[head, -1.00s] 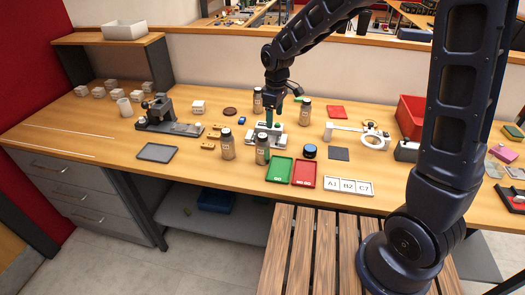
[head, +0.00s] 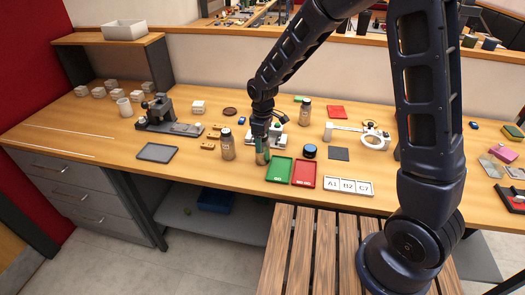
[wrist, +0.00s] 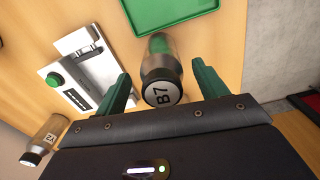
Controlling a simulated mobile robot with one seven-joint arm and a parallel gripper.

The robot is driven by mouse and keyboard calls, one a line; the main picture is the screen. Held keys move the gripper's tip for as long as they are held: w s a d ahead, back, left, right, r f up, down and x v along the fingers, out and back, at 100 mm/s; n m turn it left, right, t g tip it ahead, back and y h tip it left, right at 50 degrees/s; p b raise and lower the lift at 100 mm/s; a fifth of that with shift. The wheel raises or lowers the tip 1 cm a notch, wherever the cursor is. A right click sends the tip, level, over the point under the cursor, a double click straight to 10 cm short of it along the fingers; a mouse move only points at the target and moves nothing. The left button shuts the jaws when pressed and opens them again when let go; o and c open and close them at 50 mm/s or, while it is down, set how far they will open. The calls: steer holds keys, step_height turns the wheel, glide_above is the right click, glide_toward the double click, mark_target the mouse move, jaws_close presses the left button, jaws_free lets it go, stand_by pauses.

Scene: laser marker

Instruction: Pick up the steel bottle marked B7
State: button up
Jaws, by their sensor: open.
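My gripper (wrist: 163,78) is open, with one green finger on each side of the bottle's upper part. Small gaps seem to show between fingers and bottle. In the head view my gripper (head: 262,148) is over this bottle (head: 262,159) near the front of the bench, hiding its top. Another steel bottle (head: 228,146) stands just left of it; a marked bottle (wrist: 42,140) shows at the wrist view's lower left.
A green tray (head: 278,170) and a red tray (head: 304,173) lie right of the B7 bottle. A pale device with a green button (wrist: 85,78) stands close beside it. Another bottle (head: 305,112) is farther back. A grey tray (head: 157,152) lies left.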

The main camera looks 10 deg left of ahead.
steer(key=shift+s+f, duration=0.1)
steer(key=shift+f, duration=1.6)
steer(key=c, duration=1.1)
steer(key=shift+r, duration=0.1)
steer(key=shift+c, duration=0.2)
